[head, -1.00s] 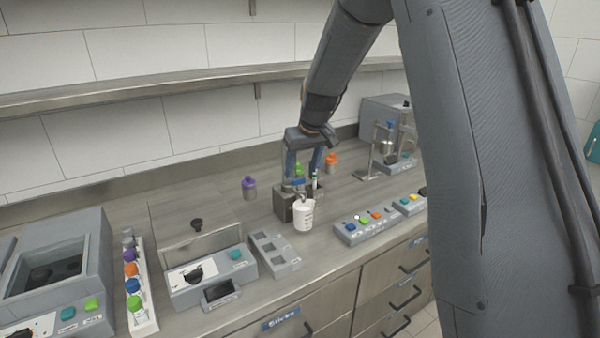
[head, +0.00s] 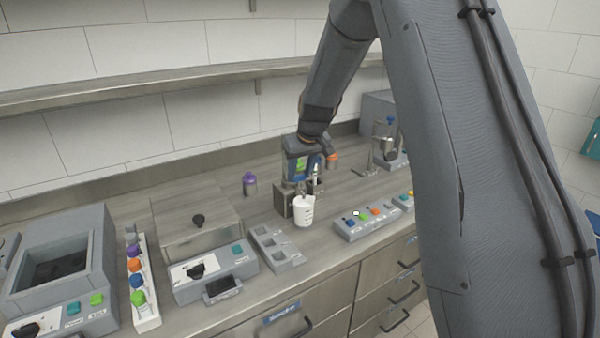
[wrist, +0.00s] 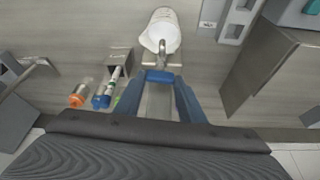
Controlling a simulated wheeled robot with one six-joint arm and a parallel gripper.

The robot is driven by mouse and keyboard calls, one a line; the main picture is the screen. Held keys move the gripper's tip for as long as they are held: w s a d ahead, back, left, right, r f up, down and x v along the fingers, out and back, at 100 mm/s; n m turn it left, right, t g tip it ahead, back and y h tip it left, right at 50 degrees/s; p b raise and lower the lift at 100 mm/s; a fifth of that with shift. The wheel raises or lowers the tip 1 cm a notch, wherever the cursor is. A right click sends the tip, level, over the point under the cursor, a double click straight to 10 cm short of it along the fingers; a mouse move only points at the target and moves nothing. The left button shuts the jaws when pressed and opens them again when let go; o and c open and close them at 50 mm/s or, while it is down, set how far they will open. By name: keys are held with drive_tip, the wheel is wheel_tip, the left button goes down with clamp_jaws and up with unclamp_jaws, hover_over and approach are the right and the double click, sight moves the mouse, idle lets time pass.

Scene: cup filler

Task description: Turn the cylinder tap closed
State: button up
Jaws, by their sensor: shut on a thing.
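The blue tap handle (wrist: 160,77) shows between my fingertips in the wrist view, just behind the metal spout. My gripper (wrist: 160,84) is shut on it, with one blue finger on each side. In the head view my gripper (head: 301,178) reaches down over the filler's grey base (head: 284,200), and its fingers and wrist hide most of the tap and cylinder. A white cup (head: 303,213) stands upright at the front of the filler, and it also shows below the spout in the wrist view (wrist: 162,35). I cannot tell the tap's exact angle.
A purple-capped bottle (head: 250,184) stands left of the filler, and an orange-capped one (head: 332,160) behind it to the right. A button panel (head: 366,224) lies to the right. An empty slotted grey tray (head: 277,247) lies front left. Bare counter separates these.

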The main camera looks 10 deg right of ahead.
drive_tip(key=shift+f+n+b, duration=0.1)
drive_tip(key=shift+n+b, duration=0.4)
drive_tip(key=shift+b, duration=0.35)
drive_tip(key=shift+n+y, duration=0.3)
drive_tip(key=o, duration=1)
drive_tip(key=shift+o, duration=0.2)
drive_tip(key=shift+r, duration=0.2)
drive_tip(key=b+v, duration=0.2)
drive_tip(key=v, duration=0.5)
drive_tip(key=shift+r+b, duration=0.3)
drive_tip(key=shift+b, duration=0.05)
drive_tip(key=shift+d, duration=0.1)
